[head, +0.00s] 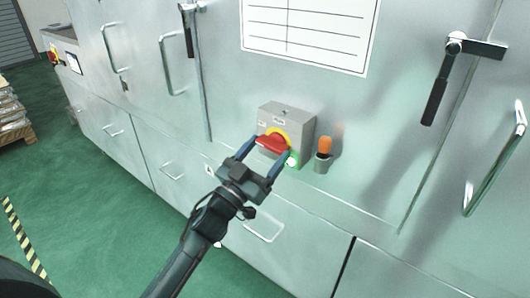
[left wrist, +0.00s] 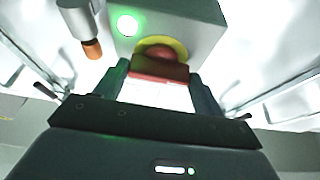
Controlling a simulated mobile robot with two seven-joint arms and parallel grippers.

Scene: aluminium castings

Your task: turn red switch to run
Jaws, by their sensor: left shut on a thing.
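The red switch (head: 271,143) is a red handle on a yellow disc, on the front of a grey box (head: 301,125) fixed to the metal cabinet. A green light (head: 292,161) glows on the box beside it. My left gripper (head: 263,161) is shut on the red switch, one finger on each side. In the left wrist view the red switch (left wrist: 158,69) sits between the fingers, with the yellow disc (left wrist: 160,45) behind it and the green light (left wrist: 127,24) lit. The labels on the box are too small to read. My right gripper is not in view.
An orange-handled item (head: 324,147) stands in a grey holder right of the box. Black-handled latches (head: 437,95) and bar handles (head: 497,160) stick out from the cabinet. A white chart (head: 309,30) hangs above. Green floor lies at the left.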

